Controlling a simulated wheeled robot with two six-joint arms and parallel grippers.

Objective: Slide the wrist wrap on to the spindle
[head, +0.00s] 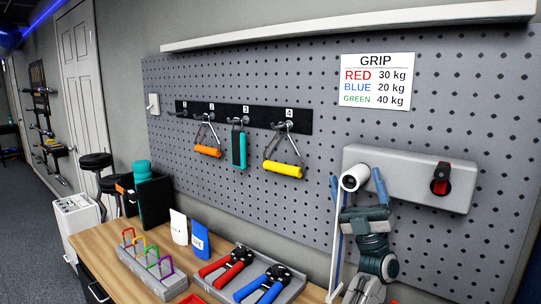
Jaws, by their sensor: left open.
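A white roll (356,177), which looks like the wrist wrap, is at the left end of a grey wall block (412,174). A narrow white strip hangs below it. My left gripper (357,182) reaches up from below, with its blue fingers apart on either side of the roll. I cannot tell whether they touch it. No bare spindle shows at the roll; how far it sits on one is hidden. A black and red piece (441,180) is on the block's right part. My right gripper is not in view.
Orange, teal and yellow handles hang from the numbered hook rail (245,118). The wooden bench (95,241) below holds a grey rack (150,268), two pouches and a tray (236,290) with red and blue hand grippers. A GRIP sign (376,81) is above the block.

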